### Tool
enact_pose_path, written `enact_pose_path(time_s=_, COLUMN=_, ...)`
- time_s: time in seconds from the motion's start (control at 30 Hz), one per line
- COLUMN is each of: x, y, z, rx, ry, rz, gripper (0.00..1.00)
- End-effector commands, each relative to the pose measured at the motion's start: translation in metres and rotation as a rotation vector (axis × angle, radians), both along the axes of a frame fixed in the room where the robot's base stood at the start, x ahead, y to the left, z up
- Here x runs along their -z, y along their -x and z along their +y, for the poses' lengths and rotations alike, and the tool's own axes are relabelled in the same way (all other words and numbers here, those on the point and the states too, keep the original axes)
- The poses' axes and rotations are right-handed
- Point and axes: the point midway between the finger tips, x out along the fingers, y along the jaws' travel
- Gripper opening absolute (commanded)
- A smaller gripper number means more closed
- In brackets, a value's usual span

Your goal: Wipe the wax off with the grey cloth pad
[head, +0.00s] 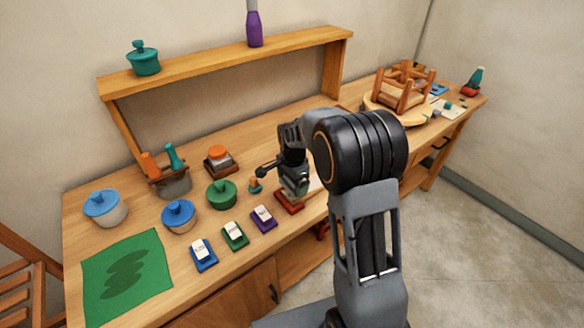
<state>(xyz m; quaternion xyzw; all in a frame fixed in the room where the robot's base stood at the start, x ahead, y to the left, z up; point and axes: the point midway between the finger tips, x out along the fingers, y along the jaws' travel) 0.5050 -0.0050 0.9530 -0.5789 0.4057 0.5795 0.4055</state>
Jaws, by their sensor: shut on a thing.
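My gripper (291,189) is low over the front of the bench, right of the purple block. It is shut on a small greyish piece, mostly hidden by the gripper, that could be the grey cloth pad. A red-brown block or base (289,204) shows directly below it; I cannot tell whether the two touch. An upturned wooden stool (403,88) with its legs up rests on a round pale piece (398,115) at the far right of the bench. No wax can be made out clearly at this distance.
Blue (203,255), green (235,236) and purple (264,218) labelled blocks line the front. A green mat (150,290) with a darker patch lies left. A raised shelf (225,62) spans the back.

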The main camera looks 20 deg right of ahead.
Motion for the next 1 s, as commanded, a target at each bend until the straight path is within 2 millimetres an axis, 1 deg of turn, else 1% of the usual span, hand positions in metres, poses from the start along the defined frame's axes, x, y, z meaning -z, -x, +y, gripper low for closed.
enact_pose_path(time_s=0.03, x=-0.009, y=0.0, z=0.0, rx=0.0, ry=0.0, rz=-0.002, gripper=0.68)
enact_pose_path(time_s=0.47, x=-0.046, y=0.0, z=0.001, rx=-0.002, ry=0.0, rz=-0.002, gripper=0.68)
enact_pose_path(time_s=0.57, x=-0.048, y=0.0, z=0.001, rx=-0.003, ry=0.0, rz=-0.002, gripper=0.68)
enact_pose_path(time_s=1.0, x=-0.047, y=0.0, z=0.001, rx=-0.003, ry=0.001, rz=-0.001, gripper=0.68)
